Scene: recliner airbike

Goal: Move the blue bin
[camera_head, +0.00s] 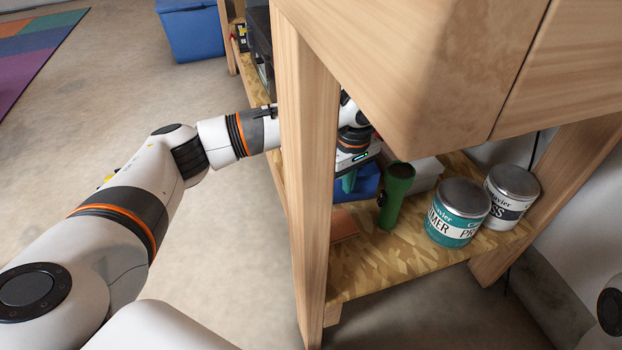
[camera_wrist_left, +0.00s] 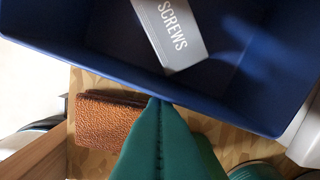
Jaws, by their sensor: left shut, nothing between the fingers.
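A small blue bin (camera_head: 368,181) stands on the lower shelf under the workbench, partly hidden by the bench leg and my left gripper. In the left wrist view the blue bin (camera_wrist_left: 90,52) fills the top, with a grey box marked SCREWS (camera_wrist_left: 172,35) inside. My left gripper (camera_head: 348,186) reaches in behind the bench leg. Its teal fingers (camera_wrist_left: 157,102) are shut and empty, with the tips at the bin's near edge. I cannot tell whether they touch it. My right gripper is out of view. A larger blue container (camera_head: 197,33) stands on the floor at the back.
A brown textured wallet-like item (camera_head: 343,225) lies beside the bin. A green flashlight (camera_head: 396,192) and two paint cans (camera_head: 457,214) (camera_head: 511,197) stand to the right. The wooden leg (camera_head: 303,180) and thick benchtop (camera_head: 420,70) crowd my left arm. Open floor lies left.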

